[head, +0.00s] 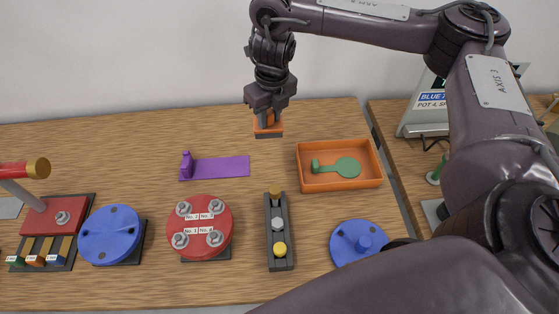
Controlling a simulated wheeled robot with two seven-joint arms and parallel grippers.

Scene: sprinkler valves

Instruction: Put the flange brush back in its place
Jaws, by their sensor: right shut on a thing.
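My right gripper (268,108) points down over the back of the wooden table. It is shut on the flange brush (267,128), of which a small orange block with a dark lower edge shows below the fingers. The upper part of the brush is hidden by the gripper. I cannot tell whether the brush touches the table or hangs just above it. My left gripper is not in view.
A purple mat (225,167) with a purple peg and an orange tray (340,184) holding a green paddle lie in front. A red flange (206,221), blue flanges (110,232) (350,251) and a dark rack (286,252) stand nearer. The back left is clear.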

